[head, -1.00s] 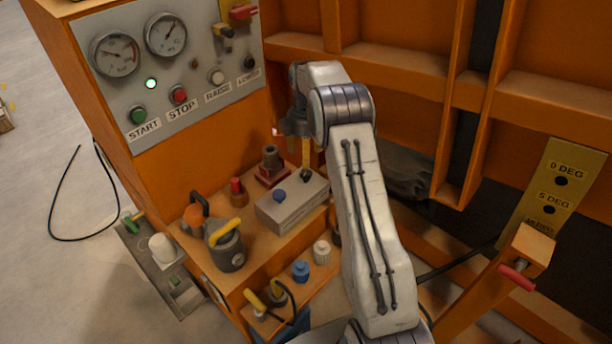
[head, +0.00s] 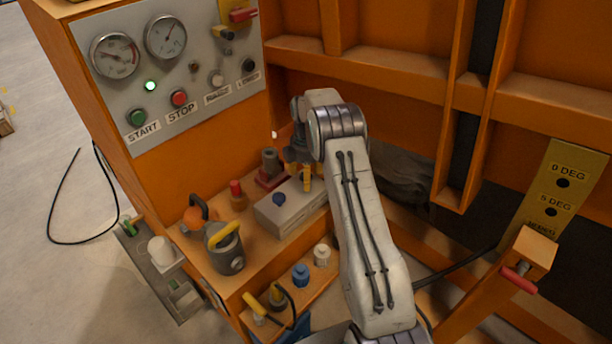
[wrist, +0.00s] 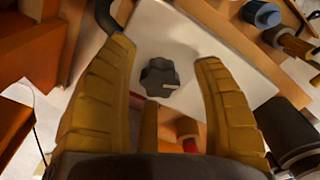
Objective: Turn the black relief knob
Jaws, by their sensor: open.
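The black relief knob (wrist: 160,77) is a dark lobed knob with a pale mark, on the pale face of a grey block (wrist: 215,45) in the wrist view. My gripper (wrist: 164,56) is open, with one yellow ribbed finger on each side of the knob in that picture. I cannot tell how far the fingertips are from it, and no contact shows.
A dark cylinder on a red base (head: 271,166) stands close behind the block. A red-topped fitting (head: 237,193) and a grey pump with a yellow handle (head: 224,245) are to the left. Blue (head: 301,274) and white (head: 321,254) caps sit on the lower shelf. The gauge panel (head: 180,62) rises behind.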

